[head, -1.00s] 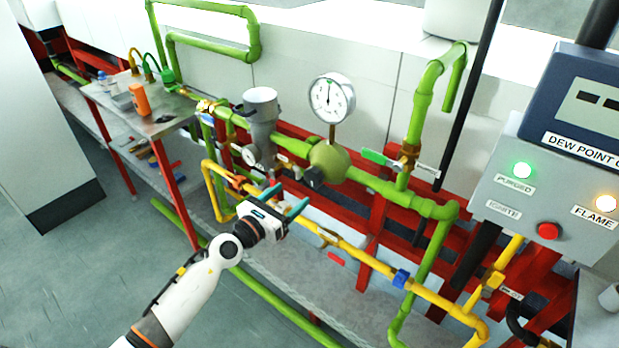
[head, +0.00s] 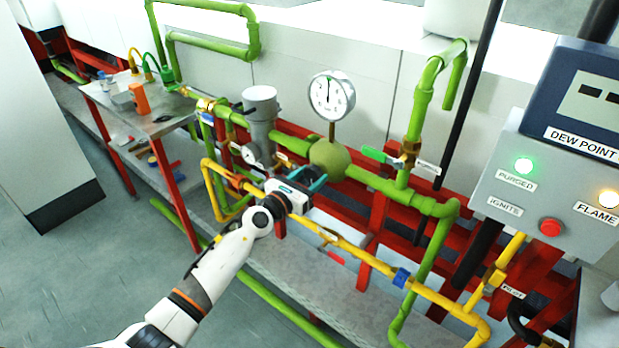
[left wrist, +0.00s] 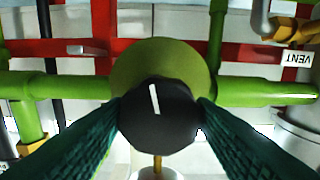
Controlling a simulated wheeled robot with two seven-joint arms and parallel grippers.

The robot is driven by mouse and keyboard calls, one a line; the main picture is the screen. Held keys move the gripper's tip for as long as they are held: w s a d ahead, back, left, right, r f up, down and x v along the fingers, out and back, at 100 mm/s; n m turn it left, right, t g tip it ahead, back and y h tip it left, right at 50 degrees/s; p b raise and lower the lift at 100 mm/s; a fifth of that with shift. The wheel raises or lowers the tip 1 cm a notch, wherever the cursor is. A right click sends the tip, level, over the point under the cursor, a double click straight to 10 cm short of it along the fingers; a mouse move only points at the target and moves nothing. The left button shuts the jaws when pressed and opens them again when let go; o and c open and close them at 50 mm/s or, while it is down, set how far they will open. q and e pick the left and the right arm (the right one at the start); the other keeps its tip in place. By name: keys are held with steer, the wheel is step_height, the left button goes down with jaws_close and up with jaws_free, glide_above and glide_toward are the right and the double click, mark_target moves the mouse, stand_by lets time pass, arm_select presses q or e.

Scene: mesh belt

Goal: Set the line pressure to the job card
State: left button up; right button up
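A round white gauge (head: 332,96) stands on a stem above the olive-green regulator body (head: 329,158) in the green line; its dark needle points roughly straight up. The regulator's black knob (left wrist: 158,118) has a white mark, tilted slightly from vertical in the left wrist view. In the head view my gripper hides most of the knob. My left gripper (head: 309,184) is at the knob with its teal fingers apart. In the left wrist view the fingers (left wrist: 157,112) lie either side of the knob, close to its edges; contact is unclear. My right gripper is out of view. I cannot make out a job card.
A yellow pipe (head: 352,248) runs below my gripper. A green-handled valve (head: 380,155) is right of the regulator and a grey filter housing (head: 262,115) left. A grey control box (head: 540,190) with lamps and a red button stands at right. A side table (head: 150,118) holds an orange bottle.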

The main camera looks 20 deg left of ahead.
arm_select(q)
steer(key=c, duration=0.5)
steer(key=n+p, duration=0.1)
steer(key=n, duration=0.2)
steer(key=shift+p, duration=0.3)
steer(key=shift+n+p, duration=0.35)
steer(key=shift+n, duration=1.55)
steer(key=o, duration=1)
